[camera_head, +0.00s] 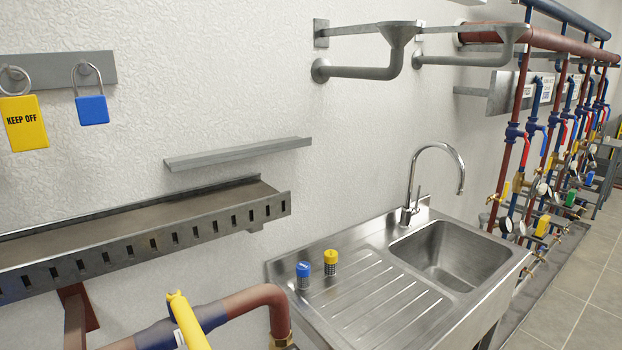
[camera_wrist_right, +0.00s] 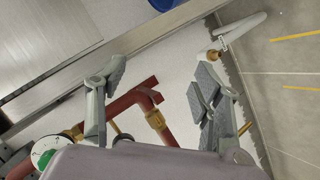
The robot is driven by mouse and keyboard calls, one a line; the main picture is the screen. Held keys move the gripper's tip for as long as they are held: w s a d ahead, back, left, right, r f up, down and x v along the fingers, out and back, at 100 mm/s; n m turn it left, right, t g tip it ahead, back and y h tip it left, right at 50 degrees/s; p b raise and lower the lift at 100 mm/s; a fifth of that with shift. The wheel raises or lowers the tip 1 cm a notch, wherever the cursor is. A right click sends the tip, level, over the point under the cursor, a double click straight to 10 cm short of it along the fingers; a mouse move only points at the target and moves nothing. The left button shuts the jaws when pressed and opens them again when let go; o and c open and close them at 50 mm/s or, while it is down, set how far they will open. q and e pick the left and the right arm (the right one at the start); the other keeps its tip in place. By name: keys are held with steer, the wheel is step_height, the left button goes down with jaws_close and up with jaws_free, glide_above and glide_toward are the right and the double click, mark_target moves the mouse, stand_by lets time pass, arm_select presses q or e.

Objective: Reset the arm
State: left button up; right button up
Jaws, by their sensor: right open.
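My right gripper (camera_wrist_right: 160,88) shows in the right wrist view. Its two grey padded fingers are wide apart and nothing is between them at the tips. Behind and below the fingers are red-brown pipes (camera_wrist_right: 128,100) with a brass fitting (camera_wrist_right: 156,119); I cannot tell how far off they are. Neither arm and neither gripper shows in the head view. My left gripper is in no view.
A steel sink (camera_head: 452,254) has a blue-capped container (camera_head: 303,275) and a yellow-capped container (camera_head: 330,262) on its drainboard. A slotted metal tray (camera_head: 140,225), padlocks (camera_head: 92,110) and a yellow-handled pipe (camera_head: 250,300) are left. Red and blue pipework (camera_head: 515,150) stands right.

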steer(key=s+d+f+m+g+h, duration=0.25)
steer(key=s+d+f+m, duration=0.2)
steer(key=s+f, duration=0.5)
steer(key=s+f+m+g, duration=0.2)
steer(key=s+f, duration=0.2)
steer(key=s, duration=0.3)
steer(key=s+d+f+m+g+h, duration=0.1)
steer(key=s+f+m+g, duration=0.2)
steer(key=s+f, duration=0.2)
steer(key=s+d+f+m+g, duration=0.1)
steer(key=s+f+m+g, duration=0.2)
steer(key=s, duration=0.8)
step_height(320, 180, down, 2)
steer(key=shift+f, duration=0.1)
steer(key=shift+s+d, duration=0.1)
